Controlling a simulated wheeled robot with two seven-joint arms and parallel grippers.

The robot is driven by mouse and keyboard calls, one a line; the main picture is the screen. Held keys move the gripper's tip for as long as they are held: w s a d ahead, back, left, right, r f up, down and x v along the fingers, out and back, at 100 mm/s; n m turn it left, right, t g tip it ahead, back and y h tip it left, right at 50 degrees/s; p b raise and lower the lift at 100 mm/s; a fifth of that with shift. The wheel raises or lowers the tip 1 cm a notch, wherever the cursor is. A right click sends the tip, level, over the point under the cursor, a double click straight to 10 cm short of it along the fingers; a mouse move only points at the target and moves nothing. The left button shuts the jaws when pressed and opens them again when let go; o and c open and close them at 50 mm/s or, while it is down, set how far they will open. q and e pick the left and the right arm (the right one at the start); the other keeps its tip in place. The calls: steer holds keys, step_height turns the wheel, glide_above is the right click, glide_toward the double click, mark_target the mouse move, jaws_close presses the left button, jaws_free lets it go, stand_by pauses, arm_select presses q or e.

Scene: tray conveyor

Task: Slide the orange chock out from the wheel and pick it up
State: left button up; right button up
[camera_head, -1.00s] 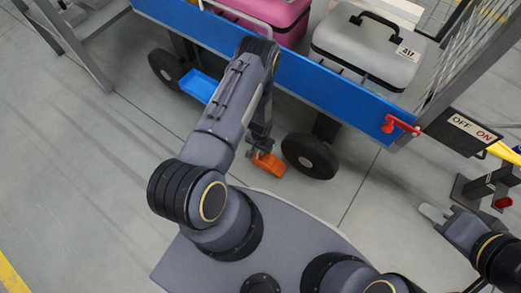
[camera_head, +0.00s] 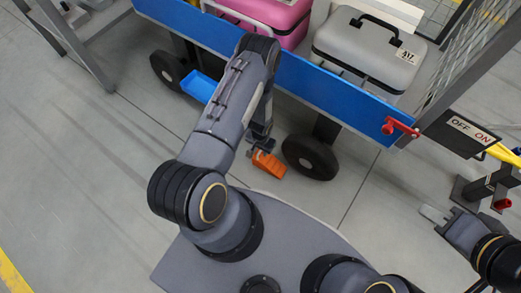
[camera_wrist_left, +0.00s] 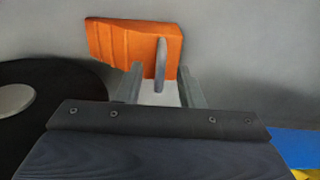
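The orange chock (camera_head: 268,164) lies on the floor at the left side of the cart's near black wheel (camera_head: 310,157); whether they touch is unclear. In the left wrist view the chock (camera_wrist_left: 130,42) has an upright grey fin (camera_wrist_left: 161,62). The wheel (camera_wrist_left: 55,95) fills the left of that view. My right gripper (camera_head: 433,214) is off to the right, away from the chock; its finger gap is too small to judge.
The blue cart edge (camera_head: 300,83) runs above the wheel, carrying a pink case (camera_head: 270,14) and a grey case (camera_head: 365,50). A red lever (camera_head: 398,127) and an OFF/ON box (camera_head: 460,135) are at right. Floor left of the chock is clear.

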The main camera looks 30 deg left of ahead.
arm_select(q)
step_height(320, 180, up, 6)
steer(key=shift+p, duration=0.85)
